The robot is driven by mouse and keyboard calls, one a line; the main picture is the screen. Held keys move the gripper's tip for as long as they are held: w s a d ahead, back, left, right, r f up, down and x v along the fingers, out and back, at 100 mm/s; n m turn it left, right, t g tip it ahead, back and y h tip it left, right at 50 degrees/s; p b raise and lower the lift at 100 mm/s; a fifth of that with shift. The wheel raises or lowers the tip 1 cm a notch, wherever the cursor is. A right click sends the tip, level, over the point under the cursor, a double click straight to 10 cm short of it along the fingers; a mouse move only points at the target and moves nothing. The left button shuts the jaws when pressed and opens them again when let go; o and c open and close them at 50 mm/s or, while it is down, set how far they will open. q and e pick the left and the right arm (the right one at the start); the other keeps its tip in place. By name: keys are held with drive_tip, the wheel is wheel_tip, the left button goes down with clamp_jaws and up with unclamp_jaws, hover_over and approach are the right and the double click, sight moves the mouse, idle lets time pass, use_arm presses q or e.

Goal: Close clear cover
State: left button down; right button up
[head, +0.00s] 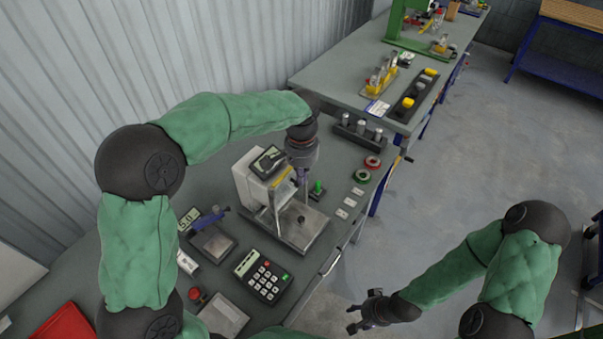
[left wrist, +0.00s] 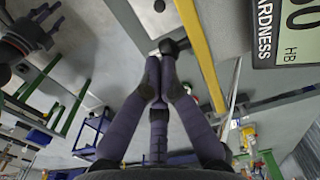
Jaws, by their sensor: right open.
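The hardness tester (head: 244,187) is a white machine with a display on top, standing on the grey bench. Its clear cover is hard to make out; a yellow strip (head: 283,178) runs along its top and shows large in the left wrist view (left wrist: 201,55). My left gripper (head: 302,180) points down at the tester's right side. In the left wrist view its fingers (left wrist: 162,65) are drawn together, tips close to a dark knob (left wrist: 174,46); whether they touch it is unclear. My right gripper (head: 366,312) is open and empty over the floor, off the bench.
A keypad unit (head: 263,276), a red button (head: 196,296) and a red bin (head: 60,322) are on the near bench. A block with metal cylinders (head: 358,130) and red and green rings (head: 372,162) lie beyond the tester.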

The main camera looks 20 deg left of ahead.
use_arm(q)
wheel_tip(320, 180, down, 13)
drive_tip(key=b, duration=0.6)
drive_tip(key=shift+f, duration=0.2)
drive_tip(key=shift+s, duration=0.15)
drive_tip(key=shift+f, duration=0.15)
drive_tip(key=shift+r, duration=0.45)
wheel_tip(320, 180, up, 14)
drive_tip(key=p, duration=0.3)
drive_tip(key=shift+w+f+p, duration=0.15)
drive_tip(key=shift+w+p, duration=0.05)
drive_tip(key=shift+p, duration=0.2)
